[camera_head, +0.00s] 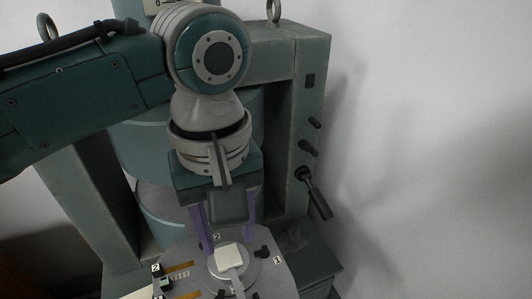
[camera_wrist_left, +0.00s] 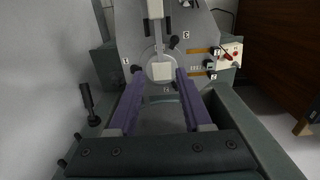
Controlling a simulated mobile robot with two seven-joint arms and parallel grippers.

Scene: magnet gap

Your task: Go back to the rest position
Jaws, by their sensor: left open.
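My left gripper (camera_head: 225,240) comes down from above, with its two purple fingers spread apart. In the left wrist view my left gripper (camera_wrist_left: 160,74) is open, and no object is clasped between the fingers. A small white square piece (camera_head: 228,257) lies on a round disc in the grey plate (camera_head: 274,280). The white piece (camera_wrist_left: 162,71) also shows just beyond the fingertips in the wrist view. I cannot tell the exact height of the fingertips above the plate. My right gripper is in neither view.
A large green magnet frame (camera_head: 310,110) stands around the arm, with upright posts on both sides. A black-handled lever (camera_head: 317,198) sticks out on its right side. Dark knobs and number labels surround the disc. A small box with a red button (camera_wrist_left: 231,53) stands right in the wrist view.

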